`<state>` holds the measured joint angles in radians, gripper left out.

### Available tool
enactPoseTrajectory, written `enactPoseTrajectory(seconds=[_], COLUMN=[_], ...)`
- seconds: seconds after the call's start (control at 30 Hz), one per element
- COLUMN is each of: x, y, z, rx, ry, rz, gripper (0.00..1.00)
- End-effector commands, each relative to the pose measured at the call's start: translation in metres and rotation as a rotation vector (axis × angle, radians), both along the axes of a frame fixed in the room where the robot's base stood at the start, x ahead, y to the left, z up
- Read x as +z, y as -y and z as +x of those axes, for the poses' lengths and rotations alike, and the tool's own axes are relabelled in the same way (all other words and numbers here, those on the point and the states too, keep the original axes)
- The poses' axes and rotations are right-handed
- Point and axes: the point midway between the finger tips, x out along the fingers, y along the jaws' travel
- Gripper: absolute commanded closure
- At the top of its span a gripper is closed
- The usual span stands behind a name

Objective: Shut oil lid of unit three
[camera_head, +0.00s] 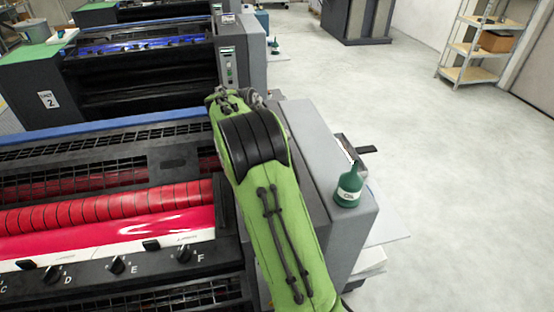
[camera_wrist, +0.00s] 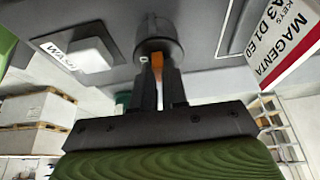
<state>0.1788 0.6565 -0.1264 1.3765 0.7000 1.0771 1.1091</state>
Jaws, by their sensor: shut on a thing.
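In the wrist view my gripper (camera_wrist: 159,88) has its two dark fingers close together on a small orange tab (camera_wrist: 157,62). The tab is at a dark grey round fitting (camera_wrist: 160,38) on a grey panel (camera_wrist: 205,15). I cannot tell from the picture whether this fitting is the oil lid, or how far it stands open. In the head view my green arm reaches over the near printing unit (camera_head: 110,235), which has a magenta roller. My gripper is hidden there behind the arm. No unit number shows on this near unit.
A green oil bottle (camera_head: 349,185) stands on the near unit's grey side housing (camera_head: 345,235). A card reading MAGENTA (camera_wrist: 287,45) and a white block (camera_wrist: 90,55) flank the fitting. Unit 2 (camera_head: 110,75) stands behind. The floor at right (camera_head: 440,170) is clear up to a shelf (camera_head: 478,45).

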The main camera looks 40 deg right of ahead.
Motion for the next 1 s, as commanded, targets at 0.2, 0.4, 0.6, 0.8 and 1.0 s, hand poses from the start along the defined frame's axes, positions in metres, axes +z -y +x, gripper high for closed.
enactPoseTrajectory(seconds=[0.2,0.4,0.6,0.8,1.0], x=[0.0005,0.0005,0.0004,0.0002,0.0048], y=[-0.0005,-0.0004,-0.0003,-0.0003,-0.0016], z=[0.0001,0.0001,-0.0001,-0.0001,0.001], rx=[-0.018,-0.019,-0.019,-0.018,-0.016], ry=[0.002,0.003,0.002,0.001,0.002], rz=[0.0,0.0,0.0,0.0,-0.001], gripper=[1.0,1.0,0.74,0.62,0.62])
